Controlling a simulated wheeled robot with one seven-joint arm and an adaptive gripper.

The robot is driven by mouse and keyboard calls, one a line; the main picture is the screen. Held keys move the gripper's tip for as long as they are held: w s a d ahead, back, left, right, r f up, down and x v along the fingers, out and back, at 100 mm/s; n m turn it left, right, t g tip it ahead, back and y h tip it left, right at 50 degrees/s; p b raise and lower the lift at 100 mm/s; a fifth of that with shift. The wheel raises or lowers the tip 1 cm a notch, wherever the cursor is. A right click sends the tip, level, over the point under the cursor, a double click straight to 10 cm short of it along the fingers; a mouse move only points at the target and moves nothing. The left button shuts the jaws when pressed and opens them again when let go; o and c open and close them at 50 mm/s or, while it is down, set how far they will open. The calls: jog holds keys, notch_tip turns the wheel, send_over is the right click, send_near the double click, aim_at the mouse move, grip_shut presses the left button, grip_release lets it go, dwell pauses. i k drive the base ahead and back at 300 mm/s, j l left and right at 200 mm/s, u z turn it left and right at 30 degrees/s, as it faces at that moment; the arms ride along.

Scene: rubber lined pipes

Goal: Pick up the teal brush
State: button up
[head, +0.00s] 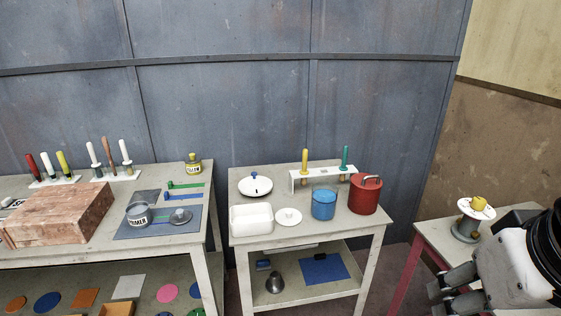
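A teal-handled brush (345,156) stands upright in the right end of a white rack (324,180) on the middle table. Its lower end is partly hidden behind the rack and the red pot. A yellow-handled one (305,160) stands in the rack's left end. My gripper (441,299) is at the lower right, pointing left, well to the right of and nearer than the rack. Its fingers look apart with nothing between them.
A red pot (365,196) and a blue pot (323,204) stand in front of the rack. A white tray (250,219) is at left. The right table (433,237) holds a white-disc stand (469,222). Another table with a brick-coloured block (60,214) stands left.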

aim_at(342, 177)
jog(key=i+j, duration=0.15)
jog(key=i, duration=0.35)
jog(key=i+j+z, duration=0.15)
jog(key=i, duration=0.3)
jog(key=i+j, duration=0.2)
jog(key=i, duration=0.3)
jog(key=i+j+z, duration=0.1)
jog(key=i, duration=0.35)
jog(key=j, duration=0.1)
